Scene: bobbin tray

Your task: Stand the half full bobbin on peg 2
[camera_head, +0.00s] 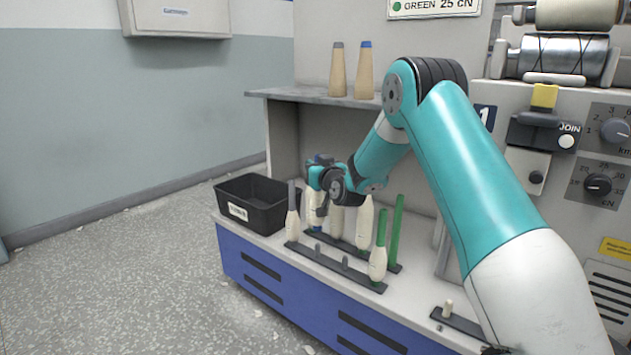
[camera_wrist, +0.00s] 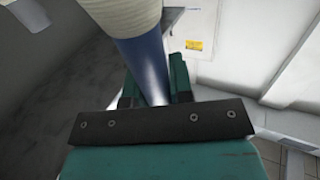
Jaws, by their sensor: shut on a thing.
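My gripper (camera_head: 320,182) is shut on a bobbin with a blue tube and cream yarn. In the wrist view the bare blue tube (camera_wrist: 148,65) runs between the jaws, with the cream yarn (camera_wrist: 120,14) beyond them. In the head view the held bobbin (camera_head: 314,218) hangs below my gripper at the left end of the back peg rail (camera_head: 345,246); I cannot tell whether it is on a peg or above it. The front peg rail (camera_head: 330,259) has two bare pegs, one here (camera_head: 318,249) and one here (camera_head: 345,262). Peg numbers are not readable.
On the front rail stand a grey-tipped bobbin (camera_head: 293,218) and a green-tipped one (camera_head: 378,260). Behind are two cream bobbins, including this one (camera_head: 364,225), and a bare green tube (camera_head: 395,235). A black bin (camera_head: 262,216) is left; two bobbins stand on the shelf (camera_head: 310,97).

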